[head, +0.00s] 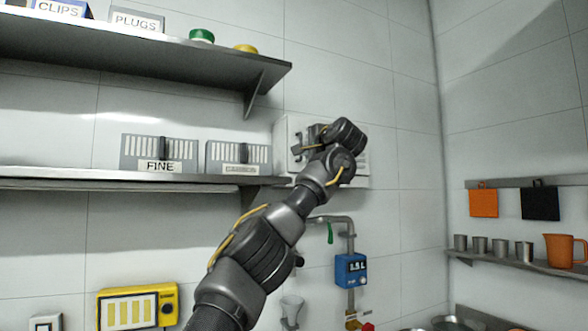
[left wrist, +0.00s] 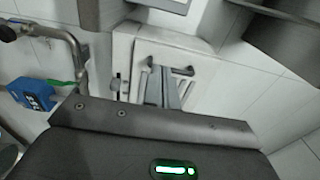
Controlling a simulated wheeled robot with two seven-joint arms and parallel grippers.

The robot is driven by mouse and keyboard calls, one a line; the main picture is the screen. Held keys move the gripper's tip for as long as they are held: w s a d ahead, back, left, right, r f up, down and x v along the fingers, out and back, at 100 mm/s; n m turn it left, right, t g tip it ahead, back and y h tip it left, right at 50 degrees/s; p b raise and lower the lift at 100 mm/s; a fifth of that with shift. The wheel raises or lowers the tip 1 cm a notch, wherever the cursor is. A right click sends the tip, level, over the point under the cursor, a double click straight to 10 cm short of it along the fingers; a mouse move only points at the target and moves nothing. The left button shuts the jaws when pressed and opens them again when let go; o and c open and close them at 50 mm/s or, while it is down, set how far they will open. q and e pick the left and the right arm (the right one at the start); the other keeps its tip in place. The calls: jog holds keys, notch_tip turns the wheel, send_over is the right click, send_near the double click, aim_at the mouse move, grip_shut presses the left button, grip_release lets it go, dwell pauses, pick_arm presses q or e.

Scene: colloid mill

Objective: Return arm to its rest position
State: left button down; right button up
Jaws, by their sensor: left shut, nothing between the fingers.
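My left arm rises from the bottom of the head view to a white wall box (head: 291,133) beside the lower shelf. My left gripper (head: 303,147) is in front of this box, and the wrist hides much of the box. In the left wrist view the gripper (left wrist: 171,88) shows as narrow dark fingers, shut and empty. The white box (left wrist: 125,45) fills the middle behind them, with a recessed slotted front. I cannot tell whether the fingers touch it. My right gripper is in neither view.
Two wall shelves are at left; the lower shelf (head: 60,183) holds grey slotted cassettes, one labelled FINE (head: 158,153). Below the box are a pipe (head: 350,232) and a blue meter (head: 350,269). A yellow case (head: 137,307) is lower left. Open air lies right of the arm.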

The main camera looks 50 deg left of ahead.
pick_arm(q)
jog(key=b+v, duration=0.1)
jog(key=v, duration=0.2)
jog(key=shift+d, duration=0.45)
jog(key=shift+w+a+f, duration=0.1)
jog(key=shift+w, duration=0.1)
